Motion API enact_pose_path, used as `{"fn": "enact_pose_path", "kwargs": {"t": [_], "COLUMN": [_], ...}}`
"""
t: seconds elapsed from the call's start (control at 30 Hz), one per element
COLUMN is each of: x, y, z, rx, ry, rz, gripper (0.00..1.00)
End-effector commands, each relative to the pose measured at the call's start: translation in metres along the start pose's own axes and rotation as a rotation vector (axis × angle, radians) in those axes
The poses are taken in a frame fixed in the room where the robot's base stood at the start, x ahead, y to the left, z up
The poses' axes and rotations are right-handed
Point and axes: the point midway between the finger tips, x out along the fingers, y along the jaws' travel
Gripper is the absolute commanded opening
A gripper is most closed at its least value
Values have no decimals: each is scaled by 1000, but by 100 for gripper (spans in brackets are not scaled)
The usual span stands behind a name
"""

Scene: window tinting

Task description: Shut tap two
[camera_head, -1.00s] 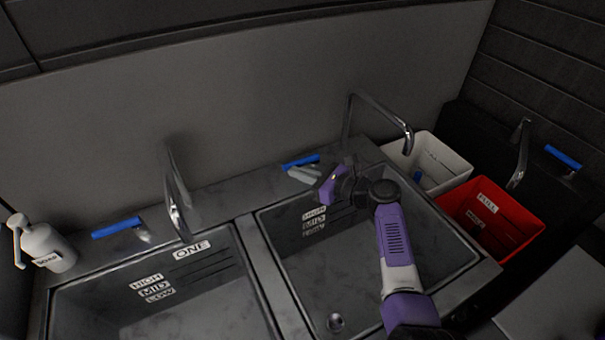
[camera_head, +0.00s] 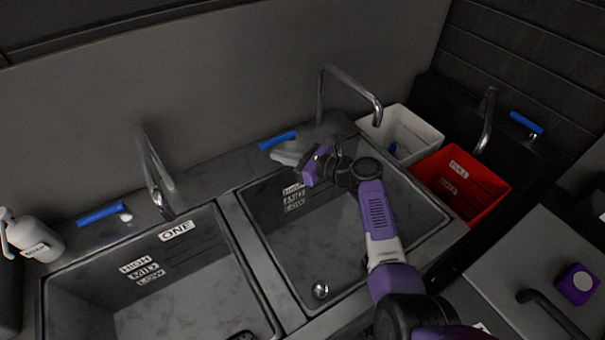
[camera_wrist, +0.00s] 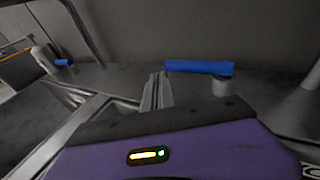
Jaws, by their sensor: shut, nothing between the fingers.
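Tap two is the middle tap, over the right-hand basin. Its bent metal spout (camera_head: 350,84) rises behind the basin, and its blue lever handle (camera_head: 277,139) lies on the back ledge to the left of the spout. In the wrist view the blue handle (camera_wrist: 200,67) lies sideways on a short grey post (camera_wrist: 221,87). My gripper (camera_head: 284,157) is shut and empty, just in front of the handle. In the wrist view its fingertips (camera_wrist: 156,80) are by the handle's left end; I cannot tell whether they touch. I see no clear water stream under the spout.
Tap one's spout (camera_head: 154,175) and blue handle (camera_head: 101,214) stand to the left, with a soap bottle (camera_head: 31,238). A white bin (camera_head: 425,138) and a red bin (camera_head: 490,195) stand right of the basins, near a third tap (camera_head: 487,122). The left basin (camera_head: 185,305) is clear.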

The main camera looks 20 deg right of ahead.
Motion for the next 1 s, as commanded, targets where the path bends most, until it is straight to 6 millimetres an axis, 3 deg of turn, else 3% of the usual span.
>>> {"fn": "enact_pose_path", "kwargs": {"t": [0.27, 0.7, 1.0], "x": [-23, -77, -89], "y": [12, 41, 48], "z": [0, 2, 3], "rx": [0, -1, 0], "ry": [1, 0, -1], "rz": [-2, -2, -2], "gripper": [0, 0, 0]}}
